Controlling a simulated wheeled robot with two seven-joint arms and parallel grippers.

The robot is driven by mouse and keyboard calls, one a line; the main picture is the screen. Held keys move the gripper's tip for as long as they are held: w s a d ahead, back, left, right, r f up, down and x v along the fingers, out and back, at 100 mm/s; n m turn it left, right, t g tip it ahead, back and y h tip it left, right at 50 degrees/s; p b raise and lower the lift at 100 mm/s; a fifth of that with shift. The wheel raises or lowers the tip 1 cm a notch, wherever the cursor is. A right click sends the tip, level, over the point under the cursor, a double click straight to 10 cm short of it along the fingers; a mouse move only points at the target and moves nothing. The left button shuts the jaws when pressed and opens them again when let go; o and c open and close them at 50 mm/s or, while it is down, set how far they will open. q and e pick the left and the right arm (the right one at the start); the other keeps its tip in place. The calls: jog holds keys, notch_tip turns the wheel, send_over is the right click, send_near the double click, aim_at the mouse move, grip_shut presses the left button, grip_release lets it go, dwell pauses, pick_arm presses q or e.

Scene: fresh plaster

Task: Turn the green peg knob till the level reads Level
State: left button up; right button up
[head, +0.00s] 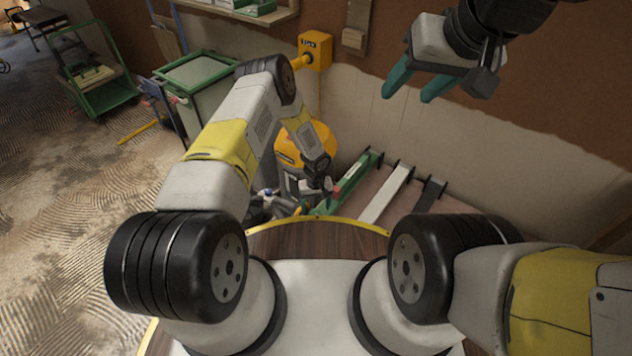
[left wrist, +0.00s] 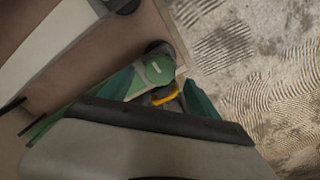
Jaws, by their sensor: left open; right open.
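The round green knob (left wrist: 160,69), with a small pale mark on its face, shows in the left wrist view at the lower end of a green bar. My left gripper (left wrist: 162,92) is open, its teal fingers on either side of the knob; I cannot tell whether they touch it. In the head view the green bar (head: 352,180) leans beside the wall, and my left wrist covers its lower end and the knob. My right gripper (head: 418,88) is open and empty, high in front of the wall. No level reading is legible.
A white bar (head: 386,194) and a dark bar (head: 431,194) lie right of the green one. A yellow rounded object (head: 305,143) stands behind my left arm. A green-rimmed bin (head: 196,78) and a green cart (head: 98,75) stand left.

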aim_at(316, 211)
pick_arm(q)
jog(key=shift+f, duration=2.25)
jog(key=c, duration=1.4)
jog(key=shift+o, duration=0.2)
jog(key=shift+m, duration=0.5)
jog(key=m, duration=0.2)
jog(key=shift+m, duration=0.4)
jog(key=m, duration=0.3)
jog(key=shift+m, duration=0.4)
jog(key=m, duration=0.6)
jog(key=shift+w, duration=0.1)
jog(key=shift+r+m, duration=0.1)
jog(key=shift+m, duration=0.2)
